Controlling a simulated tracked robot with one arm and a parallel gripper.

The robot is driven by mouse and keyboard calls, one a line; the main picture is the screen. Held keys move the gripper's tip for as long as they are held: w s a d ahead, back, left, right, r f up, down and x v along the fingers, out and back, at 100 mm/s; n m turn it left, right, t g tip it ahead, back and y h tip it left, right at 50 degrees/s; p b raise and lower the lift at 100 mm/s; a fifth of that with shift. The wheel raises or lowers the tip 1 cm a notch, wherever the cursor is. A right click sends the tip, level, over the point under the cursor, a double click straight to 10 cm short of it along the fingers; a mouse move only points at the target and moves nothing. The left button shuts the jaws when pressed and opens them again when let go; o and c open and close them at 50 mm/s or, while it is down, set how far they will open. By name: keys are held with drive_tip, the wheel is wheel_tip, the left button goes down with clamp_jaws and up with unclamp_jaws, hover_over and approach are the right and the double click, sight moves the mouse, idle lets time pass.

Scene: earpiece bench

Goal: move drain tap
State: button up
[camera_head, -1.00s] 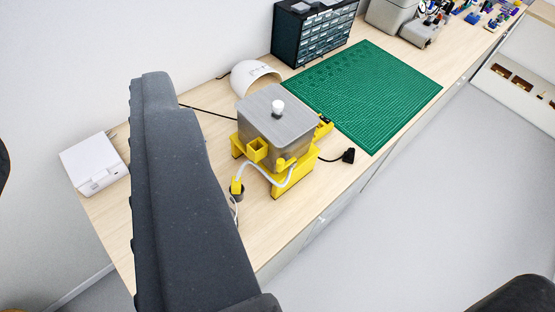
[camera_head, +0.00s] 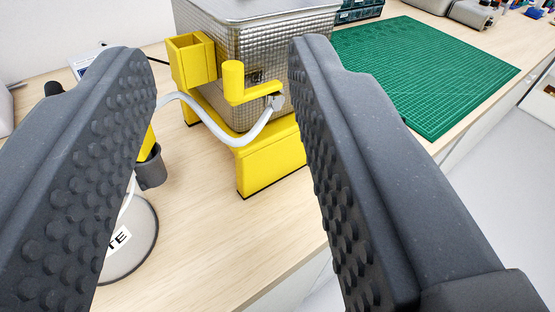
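The drain tap (camera_head: 236,83) is a yellow L-shaped handle on the front of a metal tank (camera_head: 275,40), with its short post upright and its arm pointing right. A pale hose (camera_head: 245,139) runs from near the tap's outlet to the left, behind my left finger. The tank sits on a yellow stand (camera_head: 268,165). My gripper (camera_head: 220,60) is open and empty, its two dark studded fingers wide apart. The tap shows between the fingers, beyond them, and nothing touches it. The right finger hides part of the tank and stand.
A yellow square holder (camera_head: 191,60) is fixed to the tank left of the tap. A small grey cup (camera_head: 151,168) and a round labelled base (camera_head: 135,240) stand at left, partly hidden by my finger. A green mat (camera_head: 430,75) lies at right. Bare wooden bench (camera_head: 215,235) shows in front.

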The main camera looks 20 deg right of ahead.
drive_tip(key=b, duration=0.2)
approach(234, 83)
drive_tip(key=shift+t+y, duration=0.4)
drive_tip(key=shift+w+d+f+p, duration=0.1)
drive_tip(key=shift+w+d+p, duration=0.2)
drive_tip(key=shift+w+p, duration=1.4)
drive_tip(key=shift+w+d+f+p, duration=0.1)
drive_tip(key=shift+w+d+p, duration=0.2)
drive_tip(key=shift+w+p, duration=1.45)
drive_tip(key=shift+w+d+f+p, duration=0.1)
drive_tip(key=shift+w+d+p, duration=0.45)
drive_tip(key=shift+p, duration=2.05)
drive_tip(key=shift+w+a, duration=0.2)
drive_tip(key=shift+a, duration=0.05)
drive_tip(key=shift+c, duration=0.4)
clamp_jaws()
